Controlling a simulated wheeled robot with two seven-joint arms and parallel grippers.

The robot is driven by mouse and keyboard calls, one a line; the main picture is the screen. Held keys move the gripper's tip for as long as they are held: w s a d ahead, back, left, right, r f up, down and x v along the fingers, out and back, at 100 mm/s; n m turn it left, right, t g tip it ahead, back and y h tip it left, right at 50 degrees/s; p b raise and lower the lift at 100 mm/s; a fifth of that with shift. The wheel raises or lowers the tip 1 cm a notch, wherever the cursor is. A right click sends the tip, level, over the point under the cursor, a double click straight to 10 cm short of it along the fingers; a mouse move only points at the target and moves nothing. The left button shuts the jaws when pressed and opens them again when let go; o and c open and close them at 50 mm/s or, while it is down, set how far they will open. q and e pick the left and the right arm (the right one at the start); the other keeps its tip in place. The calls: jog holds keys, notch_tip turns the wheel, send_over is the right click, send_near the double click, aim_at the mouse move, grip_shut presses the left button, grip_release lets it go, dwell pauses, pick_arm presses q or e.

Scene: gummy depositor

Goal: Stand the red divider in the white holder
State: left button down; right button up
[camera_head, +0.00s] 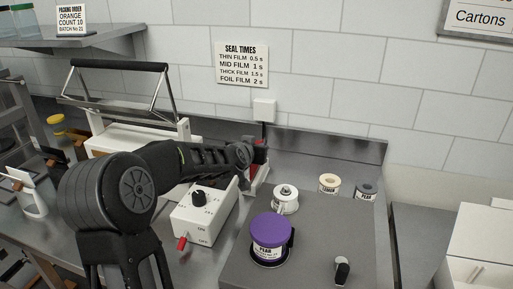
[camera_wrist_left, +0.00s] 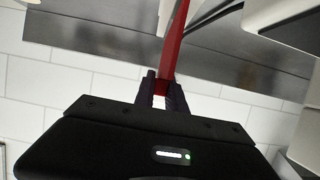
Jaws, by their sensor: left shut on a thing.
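The red divider (camera_wrist_left: 174,45) is a thin, flat strip held between the fingertips of my left gripper (camera_wrist_left: 161,92) in the left wrist view. In the head view the left gripper (camera_head: 246,153) is at the back of the counter, with a bit of the red divider (camera_head: 260,144) showing beside it. A white piece with red at its foot (camera_head: 258,181), perhaps the white holder, stands just below the gripper, partly hidden by it. I cannot tell whether the divider touches it. My right gripper is not in view.
A white control box (camera_head: 204,212) with a black knob and red switch sits below the left forearm. A purple-lidded jar (camera_head: 271,232), a silver-topped jar (camera_head: 285,199) and two small pots stand to the right. A white sealer (camera_head: 130,130) with a black handle is behind the arm.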

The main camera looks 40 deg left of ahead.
aim_at(256, 169)
pick_arm(q)
jog(key=shift+f, duration=0.15)
jog(key=shift+f+b, duration=1.75)
jog(key=shift+b, duration=0.1)
jog(key=shift+r, duration=0.1)
jog(key=c, duration=1.3)
grip_release()
jog(key=shift+s, duration=0.1)
jog(key=v, duration=0.7)
jog(key=shift+s+r+b, duration=0.15)
jog(key=shift+s+b, duration=0.15)
jog(key=shift+b, duration=0.1)
jog(key=shift+d, duration=0.15)
